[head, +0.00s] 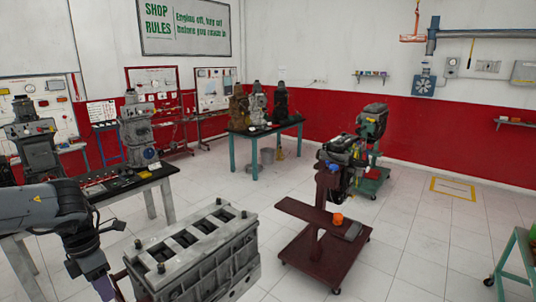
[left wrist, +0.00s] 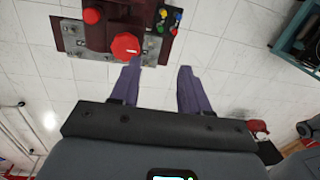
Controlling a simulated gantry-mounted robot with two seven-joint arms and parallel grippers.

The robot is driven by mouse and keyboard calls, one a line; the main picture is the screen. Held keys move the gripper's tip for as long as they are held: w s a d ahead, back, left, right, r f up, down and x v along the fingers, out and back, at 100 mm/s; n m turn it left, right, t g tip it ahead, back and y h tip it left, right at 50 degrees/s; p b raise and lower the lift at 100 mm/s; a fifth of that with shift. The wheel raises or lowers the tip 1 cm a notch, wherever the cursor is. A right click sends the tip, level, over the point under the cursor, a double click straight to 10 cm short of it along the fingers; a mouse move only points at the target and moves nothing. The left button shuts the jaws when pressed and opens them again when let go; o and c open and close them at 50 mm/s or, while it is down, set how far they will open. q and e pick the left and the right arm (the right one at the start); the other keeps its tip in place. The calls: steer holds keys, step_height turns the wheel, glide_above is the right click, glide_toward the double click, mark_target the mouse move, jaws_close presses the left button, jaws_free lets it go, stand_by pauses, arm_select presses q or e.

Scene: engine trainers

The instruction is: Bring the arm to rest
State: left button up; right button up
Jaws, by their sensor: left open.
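My left arm comes in from the left edge in the head view, grey with a black wrist. Its gripper (head: 105,288) points down at the bottom edge, just left of the grey engine block, with its fingertips cut off by the frame. In the left wrist view the two purple fingers of my left gripper (left wrist: 160,67) stand apart with only floor tiles between them. They hold nothing. My right arm and gripper show in neither view.
A grey engine block (head: 196,258) stands close in front. A dark red wheeled stand (head: 300,250) carries an engine. A work table (head: 150,176) stands at left, a green-legged table (head: 260,130) behind. In the left wrist view, a red knob (left wrist: 125,46) lies near one fingertip.

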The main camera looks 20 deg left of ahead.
arm_select(q)
steer(key=s+d+f+n+h, duration=0.1)
steer(key=s+d+f+h, duration=0.15)
steer(key=f, duration=0.35)
steer(key=s+d+f+h, duration=0.1)
steer(key=s+f+h, duration=0.1)
steer(key=s+f, duration=0.35)
steer(key=s+d+f+n+t+h, duration=0.2)
steer(key=d+f+h, duration=0.1)
steer(key=d+f, duration=0.6)
steer(key=s+d+f+n+t+h, duration=0.2)
steer(key=s+d+f+n, duration=0.1)
steer(key=d+f, duration=0.6)
steer(key=w+d+r+n+t+y, duration=0.2)
steer(key=w+d+n+t, duration=0.15)
steer(key=d+n, duration=0.4)
steer(key=w+d+r+n+t+y, duration=0.2)
steer(key=d+n+t, duration=0.3)
steer(key=d, duration=0.4)
steer(key=s+a+n+g+y, duration=0.65)
steer(key=s+n+g, duration=0.25)
steer(key=n, duration=0.9)
step_height(320, 180, up, 20)
steer(key=p, duration=1.9)
steer(key=shift+s+d+p, duration=0.2)
steer(key=shift+d+p, duration=0.15)
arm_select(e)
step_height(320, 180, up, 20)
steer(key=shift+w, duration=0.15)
